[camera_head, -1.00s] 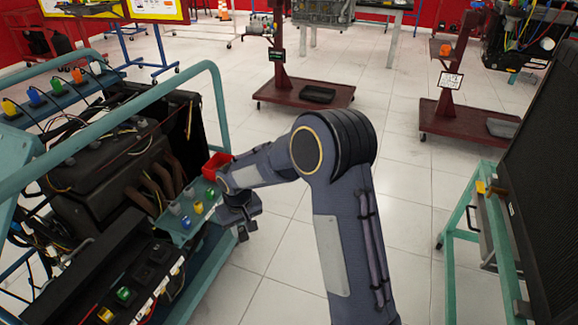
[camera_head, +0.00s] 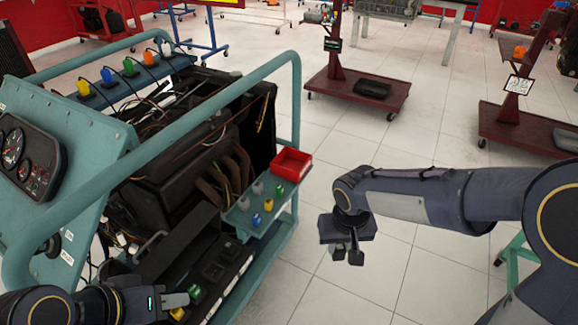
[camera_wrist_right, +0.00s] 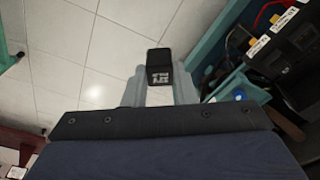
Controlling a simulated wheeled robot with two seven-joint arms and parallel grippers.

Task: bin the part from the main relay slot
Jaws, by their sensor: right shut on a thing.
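My right gripper (camera_head: 346,254) is out over the floor, to the right of the engine trainer. In the right wrist view its fingers (camera_wrist_right: 160,95) are shut on a black block-shaped relay (camera_wrist_right: 159,67) with white print on its end. The red bin (camera_head: 291,164) stands on the trainer's side shelf, left of and above this gripper in the head view. The black relay box (camera_head: 222,272) runs along the trainer's near edge, with dark sockets and a green part (camera_head: 194,292). My left gripper (camera_head: 178,299) is low beside the green part; its finger opening is unclear.
The side shelf (camera_head: 243,222) holds several small coloured parts, including blue (camera_head: 256,218) and yellow (camera_head: 268,204). The teal frame rail (camera_head: 200,120) crosses above the engine. Open tiled floor lies right of the trainer, with red wheeled stands (camera_head: 357,92) further back.

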